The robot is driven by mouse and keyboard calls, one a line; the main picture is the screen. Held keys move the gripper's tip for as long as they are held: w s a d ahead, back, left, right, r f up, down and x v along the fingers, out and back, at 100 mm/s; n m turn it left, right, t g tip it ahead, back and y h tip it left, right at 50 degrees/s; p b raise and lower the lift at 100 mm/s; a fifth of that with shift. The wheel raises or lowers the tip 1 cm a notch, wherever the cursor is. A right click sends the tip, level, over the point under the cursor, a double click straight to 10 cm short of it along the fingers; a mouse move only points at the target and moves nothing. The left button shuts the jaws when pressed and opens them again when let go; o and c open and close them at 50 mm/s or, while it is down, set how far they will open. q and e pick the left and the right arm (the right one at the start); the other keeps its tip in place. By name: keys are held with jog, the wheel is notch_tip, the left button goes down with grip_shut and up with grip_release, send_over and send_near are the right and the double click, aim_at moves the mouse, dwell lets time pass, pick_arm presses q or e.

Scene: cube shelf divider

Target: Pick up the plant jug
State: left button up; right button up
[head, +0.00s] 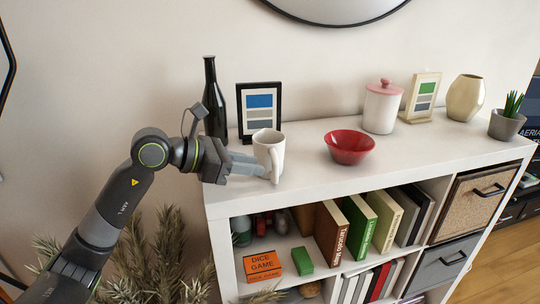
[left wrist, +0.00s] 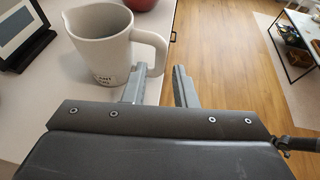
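The plant jug is a white jug (head: 268,145) with a handle, upright on the white shelf top. In the left wrist view the jug (left wrist: 100,45) shows a spout on the left, small dark lettering low on its side, and its handle on the right. My left gripper (head: 262,170) reaches in from the left, low beside the jug, at the handle. In the left wrist view its two fingers (left wrist: 160,72) are apart, with the handle just ahead of the gap between them. I cannot tell whether a finger touches the jug. My right gripper is not in view.
A dark bottle (head: 213,100) and a black picture frame (head: 259,109) stand behind my gripper. A red bowl (head: 349,146), pink-lidded canister (head: 381,107), cream frame (head: 421,97), beige vase (head: 465,97) and potted plant (head: 507,121) stand to the right. The shelf's front edge is close below the jug.

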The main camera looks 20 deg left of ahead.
aim_at(270, 159)
pick_arm(q)
jog(key=shift+p+x, duration=0.45)
jog(key=shift+x, duration=1.15)
jog(key=shift+w+d+p, duration=0.2)
jog(key=shift+d+p, duration=0.15)
jog(key=shift+p, duration=0.05)
jog(key=p+x, duration=0.2)
jog(key=x, duration=0.1)
jog(key=shift+w+d, duration=0.2)
jog(key=shift+d, duration=0.15)
jog(key=shift+w+d+f, duration=0.2)
jog(key=shift+w+f, duration=0.05)
jog(key=shift+f, duration=0.1)
jog(key=shift+r, duration=0.1)
grip_shut()
